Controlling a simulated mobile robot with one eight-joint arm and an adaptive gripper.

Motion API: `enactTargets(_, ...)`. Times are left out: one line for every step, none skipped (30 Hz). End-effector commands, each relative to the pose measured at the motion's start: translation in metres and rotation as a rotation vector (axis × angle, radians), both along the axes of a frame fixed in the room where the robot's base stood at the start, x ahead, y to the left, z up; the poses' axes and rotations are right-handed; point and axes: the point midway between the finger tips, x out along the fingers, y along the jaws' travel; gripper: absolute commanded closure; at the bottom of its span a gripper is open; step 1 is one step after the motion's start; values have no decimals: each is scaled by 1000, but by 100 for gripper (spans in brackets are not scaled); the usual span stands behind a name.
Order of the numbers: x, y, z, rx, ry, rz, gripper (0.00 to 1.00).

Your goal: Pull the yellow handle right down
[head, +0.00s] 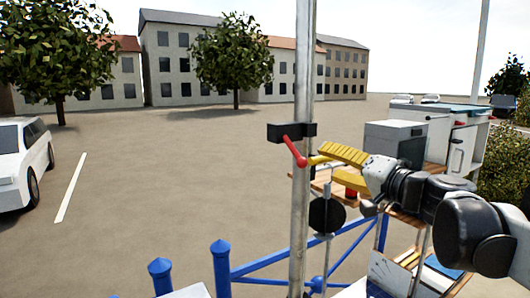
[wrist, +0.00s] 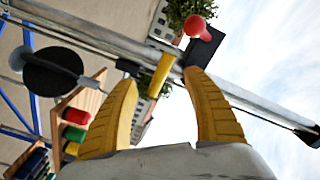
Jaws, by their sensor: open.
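The short yellow handle (head: 317,160) sticks out beside the upright metal pole, just below a red handle (head: 294,151). In the wrist view the yellow handle (wrist: 161,75) shows between my two fingertips, with a gap on each side. My gripper (head: 325,165) has yellow fingers and is open, with its tips close to the handle from the right. I cannot tell how far the handle reaches in between the fingers. The gripper also shows in the wrist view (wrist: 162,77).
A black bracket (head: 291,132) sits on the pole (head: 303,60) above the handles. A black disc (head: 326,215) and blue rails (head: 270,262) are below. Shelves with red, green and yellow items (wrist: 74,133) show in the wrist view. Grey cabinets (head: 395,137) stand behind my arm.

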Motion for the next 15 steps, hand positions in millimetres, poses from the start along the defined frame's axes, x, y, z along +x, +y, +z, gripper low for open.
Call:
enactTargets(10,6,2,0,0,2,41)
enactTargets(14,8,2,0,1,3,41)
enactTargets(20,12,2,0,1,3,41)
enactTargets(24,13,2,0,0,2,41)
enactTargets(28,15,2,0,0,2,41)
enactTargets(32,17,2,0,0,2,41)
enactTargets(34,19,1,-1,1,2,41)
enactTargets(36,20,1,0,0,1,41)
enactTargets(39,21,1,0,0,1,41)
enactTargets(40,21,1,0,0,1,41)
enactTargets(41,22,0,0,1,-1,41)
enactTargets(42,22,0,0,1,-1,41)
enactTargets(42,22,0,0,1,-1,41)
enactTargets(42,22,0,0,1,-1,41)
enactTargets(42,22,0,0,1,-1,41)
